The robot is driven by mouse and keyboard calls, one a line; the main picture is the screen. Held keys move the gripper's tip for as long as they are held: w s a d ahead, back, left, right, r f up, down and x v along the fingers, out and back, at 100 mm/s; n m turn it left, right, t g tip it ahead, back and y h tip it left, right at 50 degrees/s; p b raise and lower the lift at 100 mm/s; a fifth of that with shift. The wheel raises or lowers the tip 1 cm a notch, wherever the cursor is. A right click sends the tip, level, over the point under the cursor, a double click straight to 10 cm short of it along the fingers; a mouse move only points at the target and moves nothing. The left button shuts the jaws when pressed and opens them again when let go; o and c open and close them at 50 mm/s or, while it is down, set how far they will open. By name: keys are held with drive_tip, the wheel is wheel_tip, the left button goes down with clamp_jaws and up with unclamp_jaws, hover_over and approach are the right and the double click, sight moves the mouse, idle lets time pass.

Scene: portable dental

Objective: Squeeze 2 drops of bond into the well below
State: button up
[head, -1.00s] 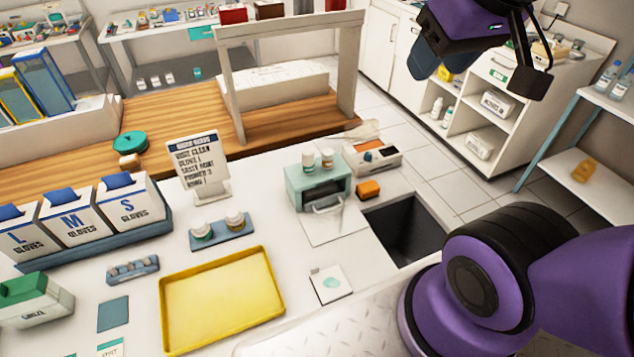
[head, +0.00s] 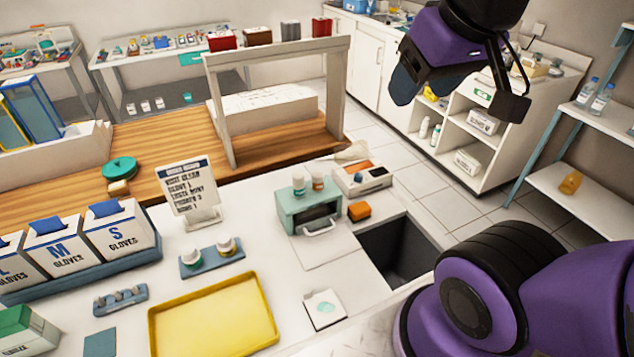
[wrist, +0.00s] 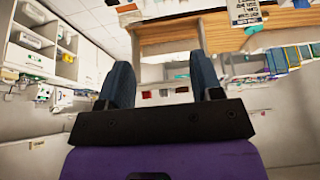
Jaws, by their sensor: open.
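My gripper (head: 408,88) is raised at the top right of the head view, well clear of the counter. In the wrist view its two dark fingers (wrist: 162,75) stand apart with nothing between them. Two small white-capped bottles (head: 225,244) sit in a blue-grey holder (head: 212,260) on the counter. Two more small bottles (head: 299,185) stand on a teal box (head: 309,206). I cannot read which bottle is bond. A small blue-grey strip (head: 121,301) with several rounded parts lies left of the yellow tray; I cannot tell whether it holds the well.
A yellow tray (head: 215,318) and a white pad with a teal spot (head: 324,308) lie at the front. A dark square opening (head: 398,252) is right of the teal box. An instruction sign (head: 188,190) stands behind the bottle holder. Glove boxes (head: 118,235) are left.

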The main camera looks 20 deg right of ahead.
drive_tip(key=shift+w, duration=0.1)
drive_tip(key=m+g, duration=0.5)
drive_tip(key=m, duration=1.3)
hover_over(318, 173)
wheel_tip(318, 173, down, 24)
drive_tip(key=f, duration=0.1)
wheel_tip(318, 173, down, 11)
drive_tip(key=shift+f, duration=0.1)
drive_tip(key=c, duration=0.6)
drive_tip(key=shift+c, duration=0.2)
